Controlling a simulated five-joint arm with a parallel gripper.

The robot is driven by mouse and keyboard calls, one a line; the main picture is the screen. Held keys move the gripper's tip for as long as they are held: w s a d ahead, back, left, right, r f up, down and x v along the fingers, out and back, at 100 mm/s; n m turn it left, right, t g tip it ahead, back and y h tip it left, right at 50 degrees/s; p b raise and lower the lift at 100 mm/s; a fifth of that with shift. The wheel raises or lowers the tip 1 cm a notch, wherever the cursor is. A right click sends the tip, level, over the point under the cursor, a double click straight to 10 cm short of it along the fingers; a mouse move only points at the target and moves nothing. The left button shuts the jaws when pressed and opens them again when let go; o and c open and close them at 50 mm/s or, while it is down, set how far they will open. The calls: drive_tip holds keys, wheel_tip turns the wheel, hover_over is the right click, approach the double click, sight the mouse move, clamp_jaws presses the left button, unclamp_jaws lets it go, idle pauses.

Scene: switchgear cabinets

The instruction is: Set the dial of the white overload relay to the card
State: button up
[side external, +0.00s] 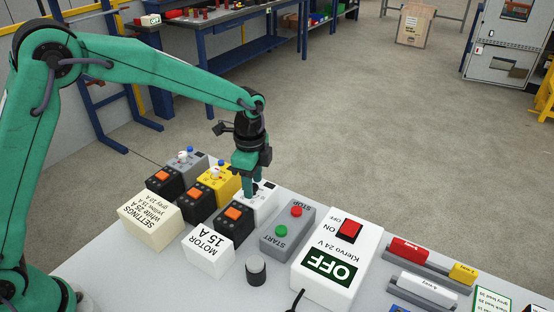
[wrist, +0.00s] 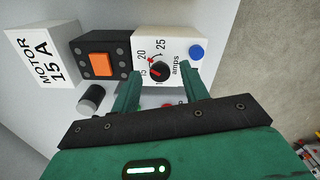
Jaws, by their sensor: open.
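The white overload relay (side external: 264,203) stands on the bench; my gripper (side external: 252,188) is over it in the side view. In the wrist view its white face (wrist: 178,42) carries a black dial (wrist: 159,71), a blue button and an amps scale with 15, 20 and 25 readable. A red mark on the dial lies near 20. The open fingers of my gripper (wrist: 158,80) are on either side of the dial, with gaps; their exact height is unclear. The cream settings card block (side external: 150,217) appears, upside down, to read white 25 A.
Yellow (side external: 222,178) and grey (side external: 188,160) relays stand beside it, with black orange-buttoned units in front. A MOTOR 15 A block (side external: 208,252), a START/STOP box (side external: 288,232) and a power box showing OFF (side external: 335,262) are close by.

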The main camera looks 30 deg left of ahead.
drive_tip(key=shift+f, duration=0.1)
clamp_jaws()
drive_tip(key=shift+n, duration=0.3)
drive_tip(key=n, duration=0.5)
drive_tip(key=shift+n, duration=0.3)
drive_tip(key=n, duration=0.5)
drive_tip(key=shift+n, duration=0.3)
idle(0.4)
unclamp_jaws()
